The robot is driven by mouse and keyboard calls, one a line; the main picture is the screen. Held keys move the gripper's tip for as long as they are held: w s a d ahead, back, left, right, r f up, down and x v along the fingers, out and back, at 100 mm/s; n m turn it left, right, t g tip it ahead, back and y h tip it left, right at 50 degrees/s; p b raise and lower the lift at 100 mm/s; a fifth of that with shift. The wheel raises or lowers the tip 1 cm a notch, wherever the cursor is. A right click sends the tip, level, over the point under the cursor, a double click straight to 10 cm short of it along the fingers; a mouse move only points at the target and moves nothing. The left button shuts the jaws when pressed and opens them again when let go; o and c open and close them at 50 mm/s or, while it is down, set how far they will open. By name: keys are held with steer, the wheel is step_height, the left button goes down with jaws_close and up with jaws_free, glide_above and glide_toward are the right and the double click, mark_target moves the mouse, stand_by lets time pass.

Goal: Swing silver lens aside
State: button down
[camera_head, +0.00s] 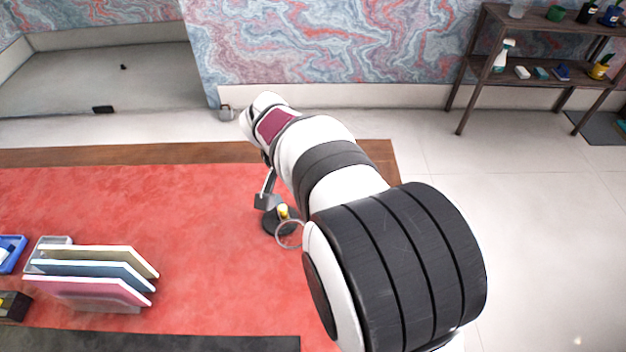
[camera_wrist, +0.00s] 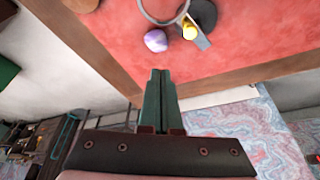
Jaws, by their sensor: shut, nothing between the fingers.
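The silver lens (camera_head: 290,248) is a thin round ring beside a dark round base (camera_head: 270,227) on the red desk top, close to my arm. In the wrist view the silver lens (camera_wrist: 163,23) shows at the top, partly cut off by the frame edge. The dark base (camera_wrist: 207,14) is to its right, with a yellow piece (camera_wrist: 190,31) and a grey bracket (camera_wrist: 202,42) by it. My gripper (camera_wrist: 160,72) is shut and empty, apart from the lens in the wrist view. In the head view I cannot make out its fingertips clearly.
A purple stone (camera_wrist: 156,40) lies near the lens. Upright books in a holder (camera_head: 100,268) stand at the desk's left, beside a blue tray (camera_head: 12,252). The red surface (camera_head: 190,215) between is clear. A shelf (camera_head: 545,52) stands at the back right.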

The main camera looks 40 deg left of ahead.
mark_target(286, 218)
step_height(286, 218, down, 8)
steer(key=s, duration=0.1)
steer(key=shift+s+d+r, duration=0.2)
stand_by(0.3)
